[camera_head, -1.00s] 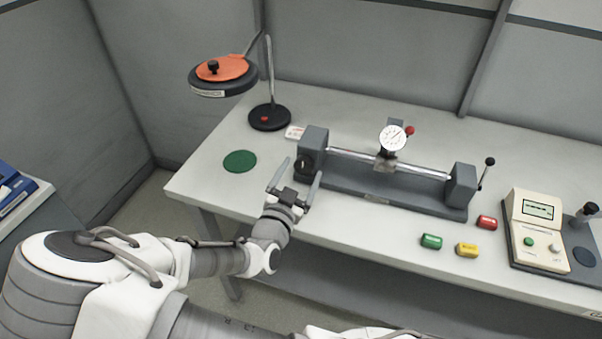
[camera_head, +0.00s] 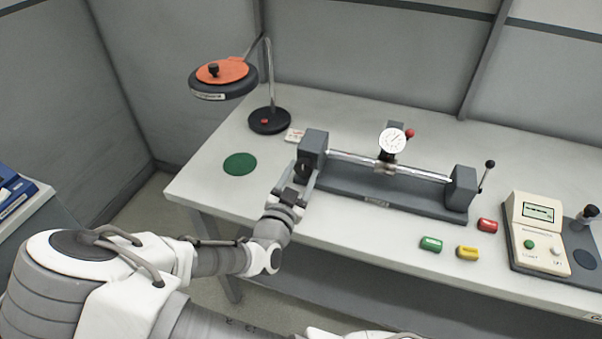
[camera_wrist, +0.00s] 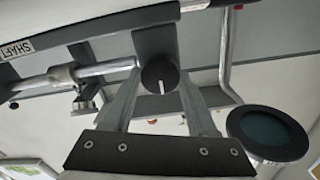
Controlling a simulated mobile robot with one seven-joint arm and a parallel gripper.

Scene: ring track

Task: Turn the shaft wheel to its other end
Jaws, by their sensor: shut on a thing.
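The shaft wheel (camera_wrist: 160,76) is a dark round knob with a white line on its face. It sits on the front of the grey left block (camera_head: 313,141) of the shaft bench; in the head view my gripper partly hides it. My gripper (camera_head: 305,173) is at that block with its fingers on either side of the wheel. In the wrist view the two fingers (camera_wrist: 158,84) are shut on the wheel, and the white line points down toward the gripper's palm. The bright shaft (camera_head: 345,156) runs right from the block, and a "SHAFT" label (camera_wrist: 17,48) shows in the wrist view.
A dial gauge (camera_head: 392,139) stands over the shaft. A lamp (camera_head: 223,83) and green disc (camera_head: 240,164) are at left.

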